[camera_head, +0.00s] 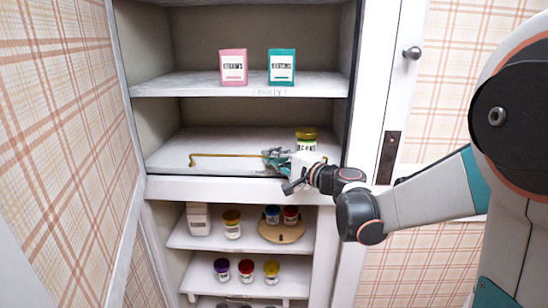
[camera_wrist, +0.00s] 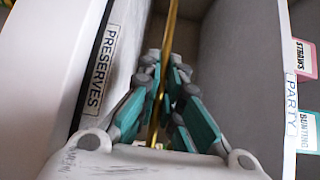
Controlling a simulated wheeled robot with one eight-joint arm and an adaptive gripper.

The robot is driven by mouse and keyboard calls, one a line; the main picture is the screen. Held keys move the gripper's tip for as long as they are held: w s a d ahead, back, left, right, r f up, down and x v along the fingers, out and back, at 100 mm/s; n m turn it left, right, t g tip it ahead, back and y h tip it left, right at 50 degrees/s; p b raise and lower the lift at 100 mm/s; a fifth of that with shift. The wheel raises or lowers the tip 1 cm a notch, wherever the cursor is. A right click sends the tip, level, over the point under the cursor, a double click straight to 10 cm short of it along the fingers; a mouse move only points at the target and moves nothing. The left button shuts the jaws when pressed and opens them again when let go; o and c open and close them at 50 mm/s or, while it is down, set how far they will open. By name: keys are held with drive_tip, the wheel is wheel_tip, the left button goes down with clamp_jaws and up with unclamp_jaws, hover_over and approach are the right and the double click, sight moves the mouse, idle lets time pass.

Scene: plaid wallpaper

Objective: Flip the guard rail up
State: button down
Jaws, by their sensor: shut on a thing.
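The guard rail (camera_head: 222,155) is a thin brass bar along the front of the middle cupboard shelf. Its left end bends down a short way. It also shows in the wrist view (camera_wrist: 171,28), running between my fingers. My gripper (camera_head: 277,160) is at the shelf front, right of the rail's middle, and is shut on the rail. In the wrist view my gripper (camera_wrist: 164,75) has its grey and teal fingers on both sides of the bar. My gripper covers part of the rail's right half.
A yellow-lidded jar (camera_head: 306,140) stands behind the rail at the right, close to my gripper. A pink box (camera_head: 233,67) and a teal box (camera_head: 281,66) stand on the shelf above. Jars fill lower shelves. The middle shelf's left (camera_head: 195,147) is clear.

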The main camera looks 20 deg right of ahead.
drive_tip(key=shift+w+r, duration=0.1)
drive_tip(key=shift+w+d+r+m+g+h+p, duration=0.1)
drive_tip(key=shift+w+r+m+g+h+p, duration=0.15)
drive_tip(key=shift+m+g, duration=0.25)
drive_tip(key=shift+w+d+m+g+h+p, duration=0.15)
drive_tip(key=shift+w+m+g+p, duration=0.15)
drive_tip(key=shift+m+g, duration=0.15)
drive_tip(key=shift+w+d+m+g, duration=0.2)
drive_tip(key=shift+w+m+g, duration=0.55)
drive_tip(key=shift+g, duration=0.4)
drive_tip(key=c, duration=1.8)
unclamp_jaws()
drive_tip(key=shift+o, duration=0.2)
drive_tip(key=shift+s, duration=0.1)
drive_tip(key=v, duration=1.2)
